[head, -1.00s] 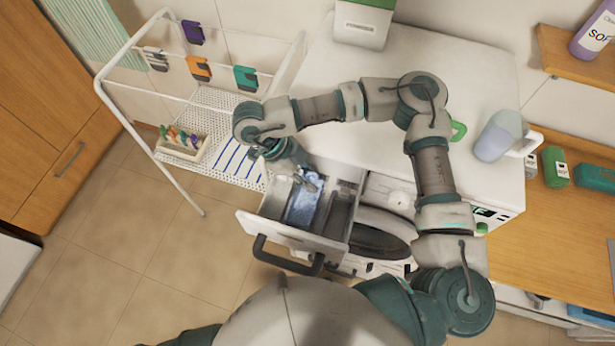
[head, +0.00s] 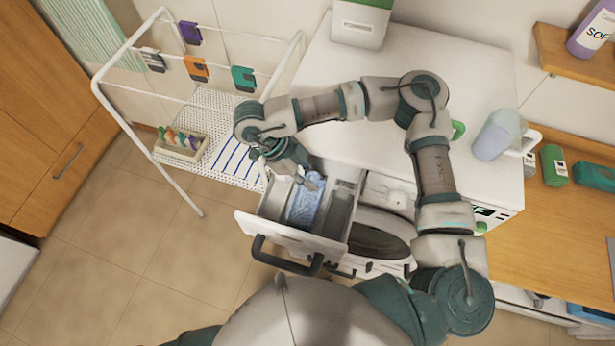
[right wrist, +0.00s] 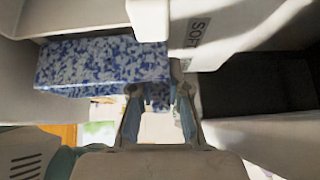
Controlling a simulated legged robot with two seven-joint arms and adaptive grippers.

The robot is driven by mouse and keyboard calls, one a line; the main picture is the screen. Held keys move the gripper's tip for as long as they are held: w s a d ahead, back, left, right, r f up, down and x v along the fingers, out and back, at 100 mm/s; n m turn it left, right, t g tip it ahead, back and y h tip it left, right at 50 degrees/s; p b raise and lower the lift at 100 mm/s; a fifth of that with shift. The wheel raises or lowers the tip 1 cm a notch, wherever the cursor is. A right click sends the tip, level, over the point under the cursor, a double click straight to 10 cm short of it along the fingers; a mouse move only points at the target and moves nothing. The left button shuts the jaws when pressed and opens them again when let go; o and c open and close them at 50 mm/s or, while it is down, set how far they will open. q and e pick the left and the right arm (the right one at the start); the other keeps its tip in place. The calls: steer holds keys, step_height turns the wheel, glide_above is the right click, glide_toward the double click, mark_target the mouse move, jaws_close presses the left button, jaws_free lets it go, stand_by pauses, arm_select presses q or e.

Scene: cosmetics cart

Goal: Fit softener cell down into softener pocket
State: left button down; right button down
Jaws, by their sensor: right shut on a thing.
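The softener cell, a blue-and-white speckled block (head: 304,204), is at the middle of the open drawer, between grey channels. It also shows large in the right wrist view (right wrist: 95,62). My right gripper (head: 309,184) reaches down over the drawer from its back left. Its fingers (right wrist: 158,92) straddle a narrow speckled part at the block's end, shut on it. A grey wall with lettering starting "SOF" (right wrist: 205,45) stands beside the block and seems to belong to the softener pocket. The block's underside and its depth in the pocket are hidden. My left gripper does not show.
The drawer front (head: 290,238) has a dark handle (head: 285,262). A dark empty channel (right wrist: 255,85) lies beyond the lettered wall. A white rack (head: 225,120) with coloured clips stands left. A jug (head: 498,135) stands on the washer top (head: 350,130).

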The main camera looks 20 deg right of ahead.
steer(key=shift+d, duration=0.1)
steer(key=shift+f+b, duration=1)
steer(key=shift+f, duration=0.2)
steer(key=c, duration=1.1)
jaws_free()
steer(key=shift+o, duration=0.2)
steer(key=v, duration=1.2)
steer(key=shift+s, duration=0.1)
